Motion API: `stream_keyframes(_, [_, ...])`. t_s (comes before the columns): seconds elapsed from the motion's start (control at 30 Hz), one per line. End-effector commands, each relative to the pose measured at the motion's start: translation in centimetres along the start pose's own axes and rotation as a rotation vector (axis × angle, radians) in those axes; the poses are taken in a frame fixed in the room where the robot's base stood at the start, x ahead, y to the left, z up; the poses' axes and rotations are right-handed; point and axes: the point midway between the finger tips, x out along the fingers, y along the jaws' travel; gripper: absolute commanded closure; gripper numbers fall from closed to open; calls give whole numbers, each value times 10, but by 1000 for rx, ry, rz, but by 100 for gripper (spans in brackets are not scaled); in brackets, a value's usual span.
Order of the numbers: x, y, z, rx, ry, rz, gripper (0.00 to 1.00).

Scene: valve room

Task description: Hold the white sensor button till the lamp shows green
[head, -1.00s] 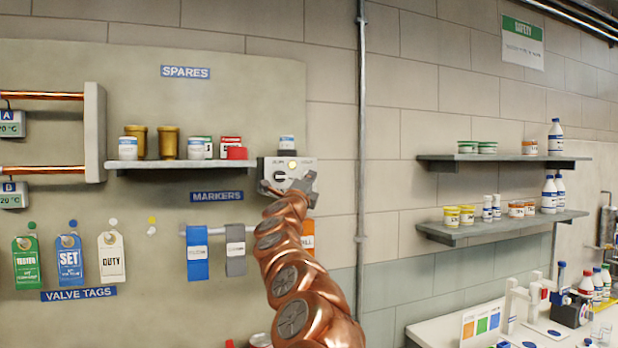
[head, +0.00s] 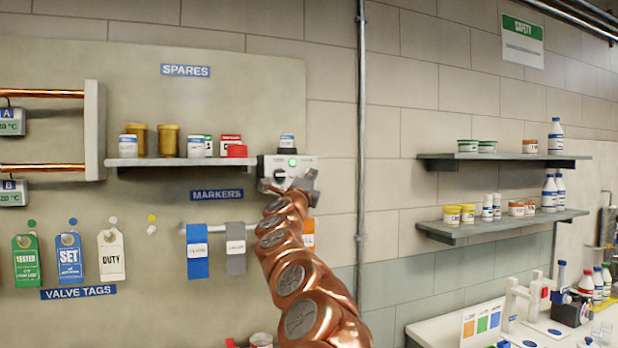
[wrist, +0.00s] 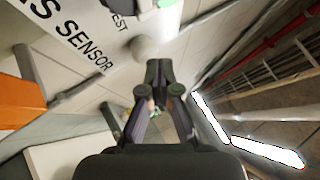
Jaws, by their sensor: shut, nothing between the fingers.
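The light sensor box (head: 300,162) is mounted on the wall at the right end of the spares shelf. Its lamp (head: 292,162) shows green; a green spot also shows at the top of the wrist view (wrist: 166,3). In the wrist view, the box face (wrist: 85,30) carries the words "SENSOR" and "TEST". A pale round button (wrist: 143,47) is just beyond my fingertips. My gripper (wrist: 158,66) is shut and empty, its tips at the button; I cannot tell whether they touch it. In the head view my gripper (head: 290,184) covers the box's lower part and hides the button.
The spares shelf (head: 180,163) with several jars stands left of the box. Blue and grey marker strips (head: 197,252) hang below it. A vertical conduit (head: 362,180) runs to the right, with stocked wall shelves (head: 500,224) beyond.

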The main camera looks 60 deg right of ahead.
Motion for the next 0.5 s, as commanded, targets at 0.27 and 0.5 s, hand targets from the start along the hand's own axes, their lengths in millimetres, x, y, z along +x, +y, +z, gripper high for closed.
stream_keyframes(0.27, [-6, -4, -4, -1, 0, -1, 100])
stream_keyframes(0.5, [-6, -4, -5, -1, 1, -1, 100])
